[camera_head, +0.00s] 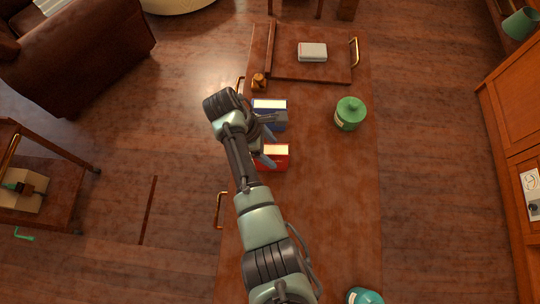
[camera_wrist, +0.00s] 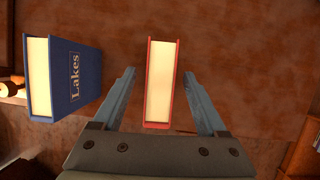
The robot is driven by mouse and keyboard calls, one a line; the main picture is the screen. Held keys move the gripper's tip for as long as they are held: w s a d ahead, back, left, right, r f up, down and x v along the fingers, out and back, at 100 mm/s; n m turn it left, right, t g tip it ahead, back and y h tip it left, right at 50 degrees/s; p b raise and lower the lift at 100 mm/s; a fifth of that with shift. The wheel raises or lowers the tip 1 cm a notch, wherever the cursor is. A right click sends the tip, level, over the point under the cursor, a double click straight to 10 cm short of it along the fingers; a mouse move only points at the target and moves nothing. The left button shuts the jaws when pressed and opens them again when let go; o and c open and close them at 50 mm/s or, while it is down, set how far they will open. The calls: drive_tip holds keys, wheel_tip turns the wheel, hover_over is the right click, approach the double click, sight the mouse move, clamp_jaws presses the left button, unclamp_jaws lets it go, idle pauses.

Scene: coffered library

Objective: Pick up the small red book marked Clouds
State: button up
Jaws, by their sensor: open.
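The small red book (camera_head: 277,164) stands upright on the wooden table, with its pale page edges facing up. Its title does not show in either view. In the wrist view the red book (camera_wrist: 161,84) lies between the two fingers of my gripper (camera_wrist: 159,74), with a gap on each side. My gripper (camera_head: 267,141) is open and not closed on anything. In the head view my arm covers the left part of the red book.
A blue book marked Lakes (camera_wrist: 76,78) stands beside the red one, near my left finger; it also shows in the head view (camera_head: 272,121). A green lidded jar (camera_head: 349,114) stands to the right. A tray (camera_head: 290,68) holds a white object (camera_head: 312,52). A teal item (camera_head: 364,297) is at the bottom.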

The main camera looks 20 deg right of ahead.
idle(0.3)
clamp_jaws()
idle(0.3)
idle(1.0)
